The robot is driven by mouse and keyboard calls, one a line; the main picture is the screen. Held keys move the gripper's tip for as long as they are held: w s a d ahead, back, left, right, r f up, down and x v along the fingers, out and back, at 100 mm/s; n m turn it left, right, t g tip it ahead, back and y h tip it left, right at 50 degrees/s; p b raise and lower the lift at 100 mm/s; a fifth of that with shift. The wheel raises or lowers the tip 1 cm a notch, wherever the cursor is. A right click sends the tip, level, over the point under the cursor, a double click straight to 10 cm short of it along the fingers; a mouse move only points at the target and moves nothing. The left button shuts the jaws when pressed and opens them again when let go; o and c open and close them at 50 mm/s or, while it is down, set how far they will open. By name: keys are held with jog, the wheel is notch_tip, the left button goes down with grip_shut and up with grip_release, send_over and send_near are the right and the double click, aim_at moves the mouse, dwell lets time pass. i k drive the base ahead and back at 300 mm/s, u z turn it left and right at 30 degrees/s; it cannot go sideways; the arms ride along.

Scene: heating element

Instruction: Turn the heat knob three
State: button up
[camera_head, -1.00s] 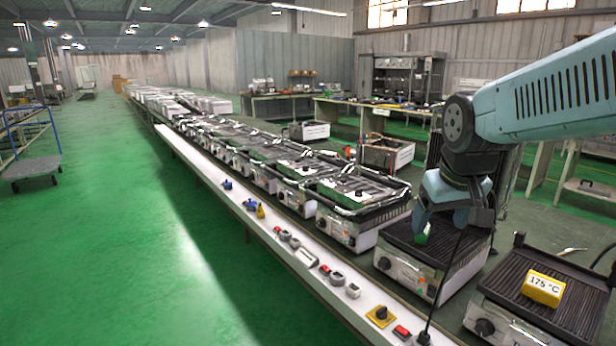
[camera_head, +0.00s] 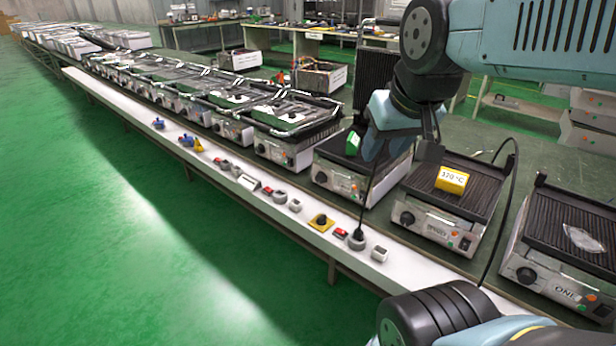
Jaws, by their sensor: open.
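A row of grill heaters with black front knobs stands along the bench. The heater with a yellow block (camera_head: 452,180) marked 370 °C has a black knob (camera_head: 407,218) at its front left. The heater left of it has a knob (camera_head: 320,177) and a green block (camera_head: 352,143) on its plate. The rightmost heater has a knob (camera_head: 525,275). I cannot tell which knob is number three. My gripper (camera_head: 385,148) is open and points down near the green block's heater, apart from the front knobs in the picture. Its fingertips are partly hard to make out.
A white ledge (camera_head: 255,205) in front of the heaters carries several switches, including a yellow-plated knob (camera_head: 321,222). Black cables run down to the ledge and past the right heaters. A clear packet (camera_head: 583,238) lies on the rightmost plate. The green floor at left is clear.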

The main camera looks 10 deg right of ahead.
aim_at(321, 178)
jog(key=k, duration=1.1)
jog(key=z, duration=0.2)
jog(key=i, duration=1.85)
jog(key=u, duration=0.75)
